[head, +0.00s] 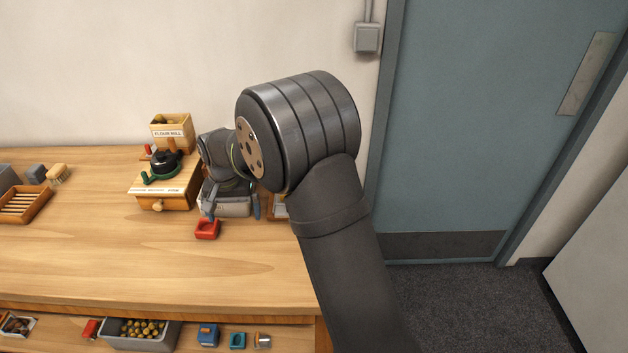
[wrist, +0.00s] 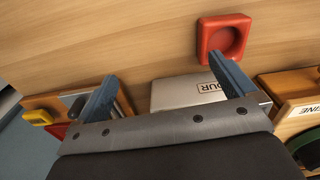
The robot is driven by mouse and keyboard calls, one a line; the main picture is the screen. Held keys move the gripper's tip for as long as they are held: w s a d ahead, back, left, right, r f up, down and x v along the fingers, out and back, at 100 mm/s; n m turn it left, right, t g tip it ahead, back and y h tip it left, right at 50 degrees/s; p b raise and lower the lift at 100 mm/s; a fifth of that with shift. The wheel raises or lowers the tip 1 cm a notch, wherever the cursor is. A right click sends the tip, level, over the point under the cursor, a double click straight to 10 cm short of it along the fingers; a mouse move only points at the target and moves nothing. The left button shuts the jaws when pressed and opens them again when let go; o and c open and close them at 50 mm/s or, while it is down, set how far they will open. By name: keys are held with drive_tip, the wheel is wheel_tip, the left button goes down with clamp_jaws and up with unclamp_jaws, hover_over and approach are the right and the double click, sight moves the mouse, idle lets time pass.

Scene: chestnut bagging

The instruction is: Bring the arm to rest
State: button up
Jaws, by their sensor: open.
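My gripper (head: 234,204) is over the right part of the wooden table (head: 150,260), with my arm reaching in from the lower right. In the wrist view my gripper (wrist: 165,86) has its two blue-grey fingers wide apart, with nothing held between them. A grey box with a partly hidden label (wrist: 175,92) lies beyond and below the fingers. A red square dish with a round hollow (wrist: 205,42) is close to the right fingertip in that view; whether they touch I cannot tell. The dish also shows in the head view (head: 207,236).
A wooden machine with a drawer (head: 178,202) and a flour mill box (head: 171,118) stand left of my gripper. A slatted wooden tray (head: 40,208) is far left. A lower shelf holds a grey bin (head: 170,341) of chestnuts. The table's front middle is clear. A blue door (head: 470,140) is right.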

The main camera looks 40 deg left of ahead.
drive_tip(key=w+d+r+t+y, duration=0.3)
drive_tip(key=w+d+r, duration=0.5)
drive_tip(key=w+r, duration=0.45)
drive_tip(key=shift+m, duration=0.4)
drive_tip(key=x, duration=0.7)
drive_tip(key=shift+s+a+f, duration=0.1)
drive_tip(key=shift+a+f, duration=0.15)
drive_tip(key=shift+f, duration=0.1)
drive_tip(key=v, duration=1)
